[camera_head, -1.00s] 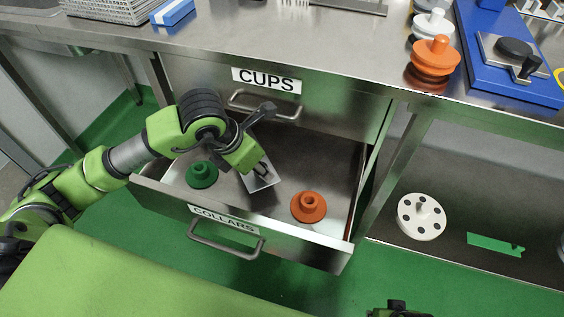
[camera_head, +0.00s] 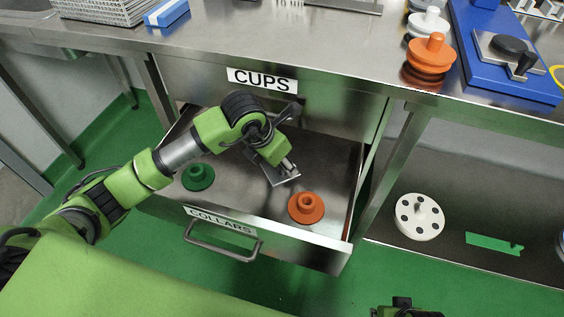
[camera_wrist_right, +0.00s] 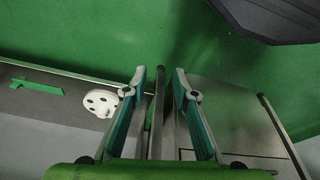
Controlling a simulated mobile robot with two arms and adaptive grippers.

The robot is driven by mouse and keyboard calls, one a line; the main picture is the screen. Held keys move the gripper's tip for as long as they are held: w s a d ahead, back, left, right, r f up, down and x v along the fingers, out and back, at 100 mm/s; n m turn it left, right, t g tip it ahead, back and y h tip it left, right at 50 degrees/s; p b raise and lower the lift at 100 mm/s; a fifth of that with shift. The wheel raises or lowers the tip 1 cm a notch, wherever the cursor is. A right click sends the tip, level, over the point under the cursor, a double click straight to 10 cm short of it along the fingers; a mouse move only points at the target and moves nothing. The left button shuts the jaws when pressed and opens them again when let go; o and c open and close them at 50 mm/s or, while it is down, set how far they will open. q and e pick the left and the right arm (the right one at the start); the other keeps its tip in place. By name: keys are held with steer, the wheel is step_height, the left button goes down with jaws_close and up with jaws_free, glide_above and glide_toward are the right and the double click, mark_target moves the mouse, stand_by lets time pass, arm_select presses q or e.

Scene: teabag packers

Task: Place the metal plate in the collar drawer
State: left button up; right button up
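The collar drawer (camera_head: 222,221), labelled COLLARS, is pulled out below the CUPS drawer. My left gripper (camera_head: 289,166) reaches down into it from the left and appears shut on the grey metal plate (camera_head: 282,179). The plate is tilted inside the drawer, between the green collar (camera_head: 198,177) and the orange collar (camera_head: 306,208). I cannot tell whether it touches the drawer floor. My right gripper (camera_wrist_right: 160,75) is open and empty in the right wrist view, low in front of the bench. Only its top shows at the bottom edge of the head view.
The CUPS drawer (camera_head: 262,80) is closed directly above. The steel counter (camera_head: 210,45) holds a blue board (camera_head: 515,75), stacked white and orange parts, and a wire basket (camera_head: 105,8). A white disc (camera_head: 419,217) and a green piece (camera_head: 494,243) lie on the lower shelf at right.

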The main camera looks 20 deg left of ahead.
arm_select(q)
steer(key=shift+r, duration=0.1)
arm_select(e)
steer(key=shift+f, duration=0.1)
